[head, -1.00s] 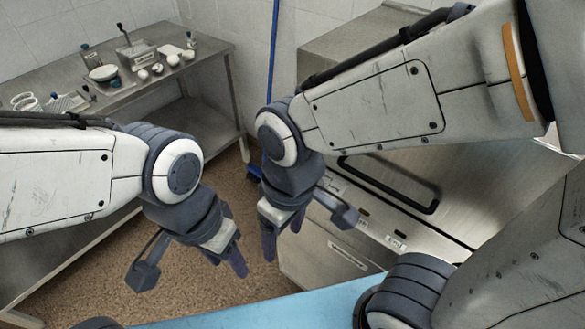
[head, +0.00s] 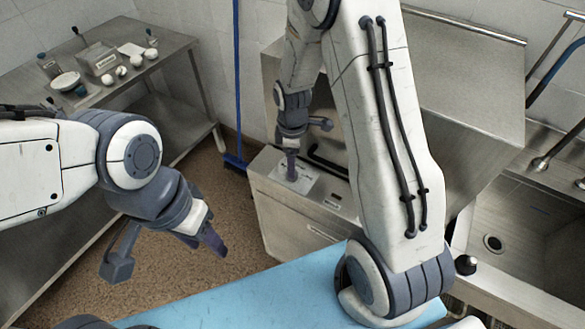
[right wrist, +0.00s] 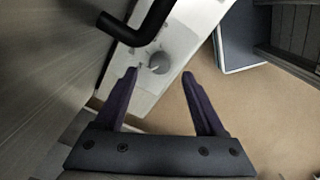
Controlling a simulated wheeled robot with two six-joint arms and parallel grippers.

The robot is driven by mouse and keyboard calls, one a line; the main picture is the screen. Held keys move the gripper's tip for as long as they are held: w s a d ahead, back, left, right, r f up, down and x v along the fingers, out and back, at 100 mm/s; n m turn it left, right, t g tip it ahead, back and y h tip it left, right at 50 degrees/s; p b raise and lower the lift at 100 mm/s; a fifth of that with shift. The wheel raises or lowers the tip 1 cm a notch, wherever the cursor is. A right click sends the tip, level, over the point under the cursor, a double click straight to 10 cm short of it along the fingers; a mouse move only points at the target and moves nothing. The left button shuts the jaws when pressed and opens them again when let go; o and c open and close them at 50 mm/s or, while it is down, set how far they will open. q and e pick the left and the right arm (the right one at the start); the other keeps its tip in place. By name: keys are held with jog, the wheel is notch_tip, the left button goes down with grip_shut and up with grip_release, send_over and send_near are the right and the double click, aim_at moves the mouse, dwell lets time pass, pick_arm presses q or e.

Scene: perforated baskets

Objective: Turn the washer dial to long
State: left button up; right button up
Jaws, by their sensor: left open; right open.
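The washer (head: 284,215) is a steel machine at the middle of the head view, with a pale control panel (head: 304,182) on its top edge. In the right wrist view the dial (right wrist: 158,63) is a round grey knob on the panel, with small marks beside it. My right gripper (head: 290,174) reaches down over the panel. In the wrist view my right gripper (right wrist: 159,72) is open, with the dial showing between and just beyond its fingertips; contact is not visible. My left gripper (head: 206,245) is open and empty over the floor. The dial is hidden in the head view.
A black bar handle (right wrist: 143,30) is close beside the panel, left of the dial. A steel table (head: 165,62) with dishes is at the left, a sink (head: 515,220) at the right.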

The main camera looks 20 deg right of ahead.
jog(key=shift+f, duration=2.4)
grip_shut()
